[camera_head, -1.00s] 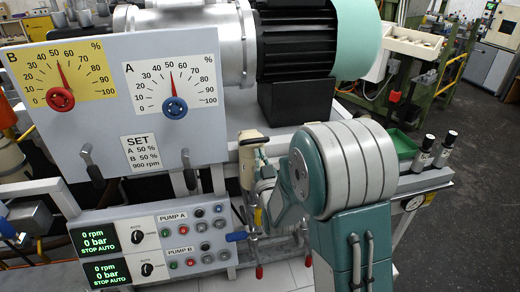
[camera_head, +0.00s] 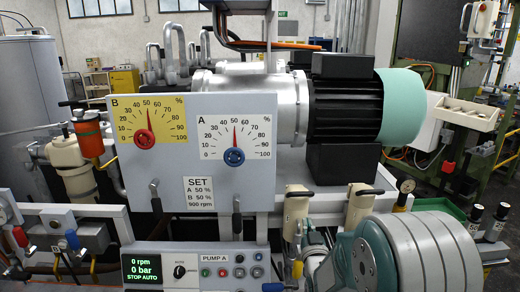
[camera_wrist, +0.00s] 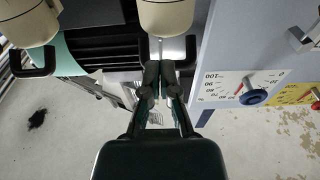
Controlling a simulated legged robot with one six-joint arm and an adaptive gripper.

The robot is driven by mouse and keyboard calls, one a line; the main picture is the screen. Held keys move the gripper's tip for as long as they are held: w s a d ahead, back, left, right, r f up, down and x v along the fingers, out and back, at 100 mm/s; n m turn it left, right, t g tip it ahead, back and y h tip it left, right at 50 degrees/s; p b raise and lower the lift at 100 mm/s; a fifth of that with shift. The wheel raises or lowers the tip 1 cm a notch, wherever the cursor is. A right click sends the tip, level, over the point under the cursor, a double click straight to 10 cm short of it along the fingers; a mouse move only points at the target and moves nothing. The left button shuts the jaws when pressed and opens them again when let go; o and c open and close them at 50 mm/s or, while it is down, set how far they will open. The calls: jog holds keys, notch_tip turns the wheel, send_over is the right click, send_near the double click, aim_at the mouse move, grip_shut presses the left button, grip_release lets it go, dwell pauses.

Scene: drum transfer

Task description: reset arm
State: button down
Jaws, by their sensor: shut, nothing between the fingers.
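My gripper (camera_wrist: 163,75) is shut and empty in the wrist view. Its dark fingers meet in front of a cream handle-like part (camera_wrist: 166,17) and a pale metal face. The grey panel (camera_wrist: 221,50) with the dials stands to its right. In the head view, my teal and grey arm (camera_head: 428,258) fills the lower right; the gripper cannot be made out there.
The dial panel (camera_head: 190,108) has needles A and B near 50. A black motor with a mint end cap (camera_head: 402,108) sits behind it. Cream valve bodies (camera_head: 360,205) with black handles stand close by. A pump display (camera_head: 150,268) reads 0 rpm, 0 bar.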

jog(key=s+r+g, duration=0.2)
jog(key=s+g, duration=0.5)
jog(key=s, duration=1)
jog(key=s+r+g, duration=0.3)
jog(key=s+g, duration=0.4)
jog(key=s, duration=1)
jog(key=shift+s+d, duration=0.15)
